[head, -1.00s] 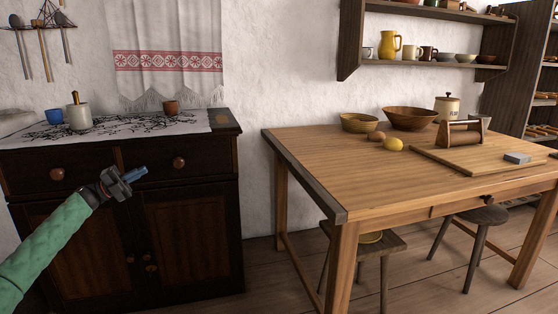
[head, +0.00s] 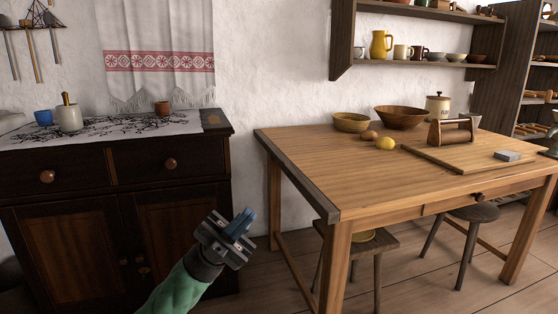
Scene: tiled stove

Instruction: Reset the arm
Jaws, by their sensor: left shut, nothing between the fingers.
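My left gripper (head: 240,224) comes in from the bottom of the head view on its green-sleeved arm. It is shut and empty, with its blue fingertips together. It hangs in the air in front of the dark cabinet (head: 80,240), left of the wooden table (head: 310,150), and looks apart from both. My right gripper is not in view.
The table bears bowls (head: 402,117), a lemon (head: 385,143), a cutting board (head: 440,155) and a canister (head: 438,106). Stools (head: 375,243) stand under it. Some floor is free between cabinet and table.

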